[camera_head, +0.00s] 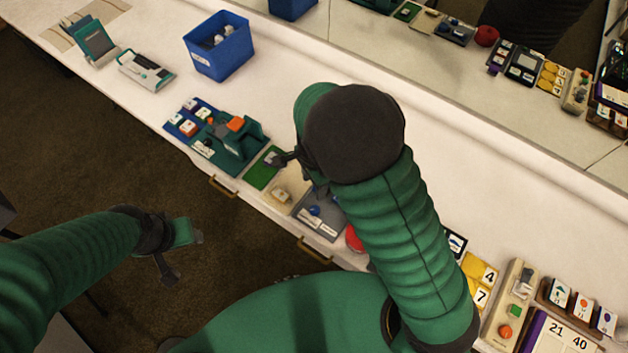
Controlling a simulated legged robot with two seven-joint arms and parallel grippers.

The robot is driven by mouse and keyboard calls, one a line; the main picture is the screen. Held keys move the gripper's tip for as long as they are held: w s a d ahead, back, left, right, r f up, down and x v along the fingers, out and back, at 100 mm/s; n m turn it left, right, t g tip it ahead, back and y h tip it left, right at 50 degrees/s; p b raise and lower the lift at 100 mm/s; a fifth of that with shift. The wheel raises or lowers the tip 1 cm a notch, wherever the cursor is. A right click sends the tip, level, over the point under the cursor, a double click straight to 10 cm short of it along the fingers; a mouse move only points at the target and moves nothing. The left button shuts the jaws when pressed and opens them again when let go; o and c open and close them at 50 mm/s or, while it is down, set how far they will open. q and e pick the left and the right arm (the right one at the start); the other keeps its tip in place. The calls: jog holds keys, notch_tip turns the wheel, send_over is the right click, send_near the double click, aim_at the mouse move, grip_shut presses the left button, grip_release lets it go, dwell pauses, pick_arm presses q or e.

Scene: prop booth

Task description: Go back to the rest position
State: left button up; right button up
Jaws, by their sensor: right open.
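My right arm reaches over the counter from the lower right. Its gripper (289,163) is open above the green mat area (262,170), mostly hidden behind the dark wrist. I see nothing held in its visible part. My left gripper (181,252) hangs over the dark floor in front of the counter, clear of the props. A green part and a dark finger show at its end, but whether its jaws are open or shut is unclear.
The white counter (420,140) runs diagonally. On it are a blue bin (218,60), a teal holder with an orange block (236,140), a grey tray (319,222), yellow number cards (478,278) and a beige switch box (508,306). A mirror behind reflects them. The carpet (80,150) is clear.

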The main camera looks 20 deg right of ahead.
jog(key=shift+r, duration=0.25)
jog(key=s+d+r+n+t+b, duration=0.1)
jog(key=s+d+r+n, duration=0.1)
jog(key=n, duration=0.5)
jog(key=s+d+r+n+t+b, duration=0.1)
jog(key=s+d+r+n, duration=0.2)
jog(key=s+n, duration=0.4)
jog(key=shift+d+r+n, duration=0.35)
jog(key=shift+d+n, duration=0.25)
jog(key=shift+d, duration=0.3)
jog(key=shift+s+d, duration=0.1)
jog(key=shift+s, duration=0.05)
jog(key=shift+d, duration=0.15)
